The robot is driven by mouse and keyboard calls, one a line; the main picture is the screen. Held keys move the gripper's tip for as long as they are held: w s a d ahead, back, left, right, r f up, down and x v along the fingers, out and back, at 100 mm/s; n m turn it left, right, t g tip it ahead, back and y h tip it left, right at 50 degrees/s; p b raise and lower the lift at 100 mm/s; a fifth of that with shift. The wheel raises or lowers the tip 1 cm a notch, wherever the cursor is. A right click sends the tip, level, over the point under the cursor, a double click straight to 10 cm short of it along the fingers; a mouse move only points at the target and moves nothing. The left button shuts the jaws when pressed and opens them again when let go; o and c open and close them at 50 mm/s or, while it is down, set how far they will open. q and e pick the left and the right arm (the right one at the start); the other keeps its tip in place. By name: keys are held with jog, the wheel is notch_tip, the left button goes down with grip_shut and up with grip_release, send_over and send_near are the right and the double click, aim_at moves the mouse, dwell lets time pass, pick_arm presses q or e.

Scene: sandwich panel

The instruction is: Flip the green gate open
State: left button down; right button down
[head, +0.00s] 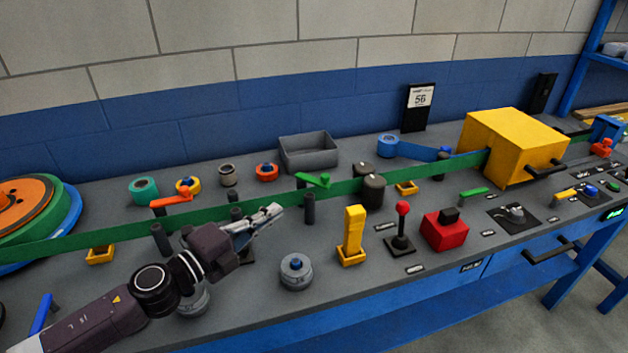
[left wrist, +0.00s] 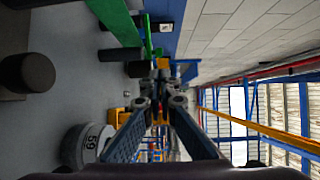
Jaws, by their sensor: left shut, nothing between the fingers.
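A small green gate (head: 313,180) stands at the green belt (head: 335,189), near the middle of the head view. It reaches across the belt's upper edge at a slant. My left gripper (head: 276,211) is shut and empty, to the lower left of the green gate and on the near side of the belt. It is apart from the gate. In the left wrist view the closed fingertips (left wrist: 160,72) point toward a narrow green piece (left wrist: 148,36), which looks like the gate, beside the belt (left wrist: 116,20). My right gripper is not in view.
Dark posts (head: 309,208) stand along the belt. An orange gate (head: 172,199) is at the left. A yellow lever (head: 353,232), a red-knobbed joystick (head: 401,222) and a red box (head: 444,230) stand to the right of my gripper. A grey weight (head: 296,272) sits in front.

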pick_arm(q)
jog(key=p, duration=0.2)
send_near(322, 179)
jog(key=x, duration=0.5)
jog(key=shift+w+d, duration=0.2)
jog(key=shift+d, duration=0.05)
jog(key=shift+w+d+f, duration=0.1)
jog(key=shift+w+d, duration=0.35)
jog(key=shift+w, duration=0.15)
jog(key=shift+d+n+y+p, duration=0.2)
jog(key=shift+n+y+p, duration=0.1)
jog(key=shift+y, duration=0.1)
